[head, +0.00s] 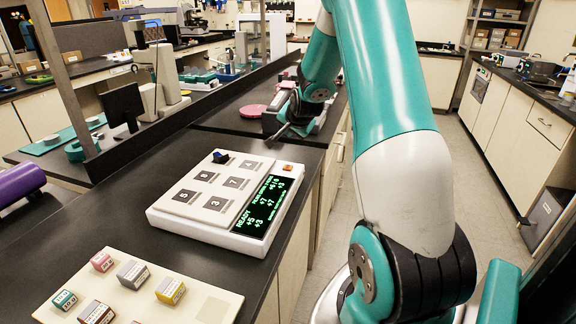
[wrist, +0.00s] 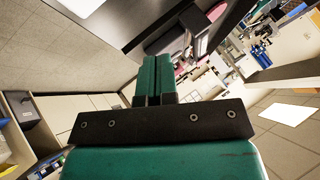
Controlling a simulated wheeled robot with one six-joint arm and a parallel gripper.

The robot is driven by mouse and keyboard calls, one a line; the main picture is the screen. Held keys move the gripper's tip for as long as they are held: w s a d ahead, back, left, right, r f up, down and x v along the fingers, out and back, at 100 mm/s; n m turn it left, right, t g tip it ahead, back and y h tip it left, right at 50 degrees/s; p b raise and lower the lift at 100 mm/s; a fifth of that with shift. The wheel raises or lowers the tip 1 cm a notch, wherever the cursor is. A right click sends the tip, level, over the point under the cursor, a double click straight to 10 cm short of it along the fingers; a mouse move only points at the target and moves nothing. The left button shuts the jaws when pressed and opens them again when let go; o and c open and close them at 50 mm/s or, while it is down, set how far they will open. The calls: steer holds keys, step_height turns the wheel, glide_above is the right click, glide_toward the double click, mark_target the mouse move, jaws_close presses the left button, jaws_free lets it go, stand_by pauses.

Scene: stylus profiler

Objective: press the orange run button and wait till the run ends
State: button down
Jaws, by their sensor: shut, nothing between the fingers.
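The orange run button (head: 287,167) sits at the far right corner of a white console (head: 206,234) on the black bench. The console's dark display (head: 265,206) shows green text with "READY" and several numbers. The console top has grey pads (head: 184,196) with numbers, and a dark blue block (head: 221,157) stands at its far edge. My gripper (head: 270,141) is in the air near the far end of the console, beyond the button and apart from it. In the wrist view my gripper (wrist: 154,60) has its teal fingers together, with nothing between them.
A cream tray (head: 205,305) with several small coloured blocks lies at the near left. A pink disc (head: 253,111) lies on the bench farther back. A purple cylinder (head: 20,182) is at the left edge. The aisle floor (head: 480,220) right of the bench is clear.

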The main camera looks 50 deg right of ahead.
mark_target(290, 167)
stand_by(0.3)
step_height(290, 167, down, 9)
steer(key=b, duration=0.6)
steer(key=shift+r, duration=0.1)
stand_by(1.8)
steer(key=shift+f+b, duration=0.4)
steer(key=shift+b, duration=0.05)
steer(key=shift+f+b, duration=0.35)
steer(key=shift+f, duration=0.05)
stand_by(0.4)
steer(key=shift+r, duration=0.1)
steer(key=shift+r+p, duration=0.5)
steer(key=shift+r, duration=0.25)
